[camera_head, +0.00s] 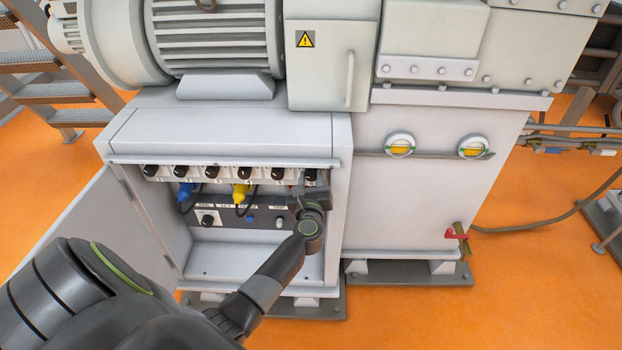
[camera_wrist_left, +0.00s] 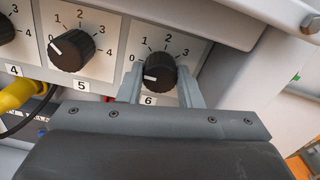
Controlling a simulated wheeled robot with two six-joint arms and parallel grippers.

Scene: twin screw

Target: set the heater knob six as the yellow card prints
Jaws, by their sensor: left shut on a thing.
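Heater knob six (camera_wrist_left: 160,70) is a black dial above the label 6, on a white plate printed with numbers from 0 upward. Its white mark points left, near the 0. My left gripper (camera_wrist_left: 161,80) has one finger on each side of this knob and is shut on it. In the head view, knob six (camera_head: 310,174) is the rightmost of the row, and my left arm partly covers it. No yellow card can be made out in either view. My right gripper is out of view.
Knob five (camera_wrist_left: 72,50) is close on the left, its mark near 0. A yellow plug (camera_head: 240,192) and a blue plug (camera_head: 185,190) hang below the row. The open cabinet door (camera_head: 90,225) stands at the left. The cabinet's top edge (camera_head: 225,161) overhangs the knobs.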

